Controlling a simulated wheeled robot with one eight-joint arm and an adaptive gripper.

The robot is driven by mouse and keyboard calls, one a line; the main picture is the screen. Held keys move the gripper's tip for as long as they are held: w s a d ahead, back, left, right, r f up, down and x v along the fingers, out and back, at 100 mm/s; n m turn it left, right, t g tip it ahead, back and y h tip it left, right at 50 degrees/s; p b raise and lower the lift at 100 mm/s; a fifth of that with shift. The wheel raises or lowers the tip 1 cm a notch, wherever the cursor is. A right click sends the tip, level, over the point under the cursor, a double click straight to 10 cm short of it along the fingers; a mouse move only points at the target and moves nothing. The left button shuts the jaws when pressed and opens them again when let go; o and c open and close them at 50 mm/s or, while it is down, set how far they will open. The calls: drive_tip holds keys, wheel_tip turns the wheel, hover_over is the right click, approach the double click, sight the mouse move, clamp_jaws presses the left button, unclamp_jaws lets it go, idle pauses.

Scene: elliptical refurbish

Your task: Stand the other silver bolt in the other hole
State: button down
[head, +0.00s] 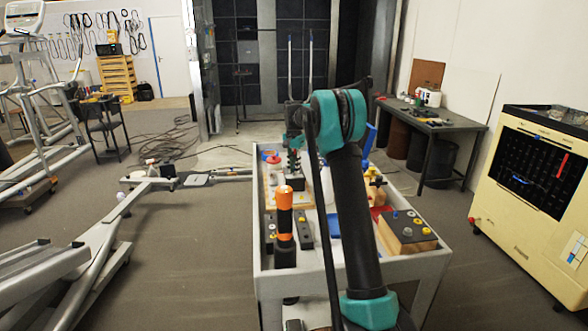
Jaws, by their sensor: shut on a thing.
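My gripper (294,172) points down over the back left part of the grey cart. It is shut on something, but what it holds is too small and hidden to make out. A black-topped wooden block (408,232) on the right of the cart carries small yellow, white and purple round pieces. A dark block (305,230) with small round details lies at the left of the cart, partly behind an orange and black upright tool. I cannot tell a silver bolt or an empty hole at this size.
The orange and black tool (285,220) stands near the cart's left front. My arm hides the cart's middle. The grey cart (352,272) has raised rims. A cream machine (530,195) stands at the right.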

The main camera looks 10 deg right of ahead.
drive_tip(key=c, duration=1.5)
unclamp_jaws()
drive_tip(key=shift+o, duration=0.2)
wheel_tip(320, 180, up, 12)
drive_tip(key=shift+o, duration=0.5)
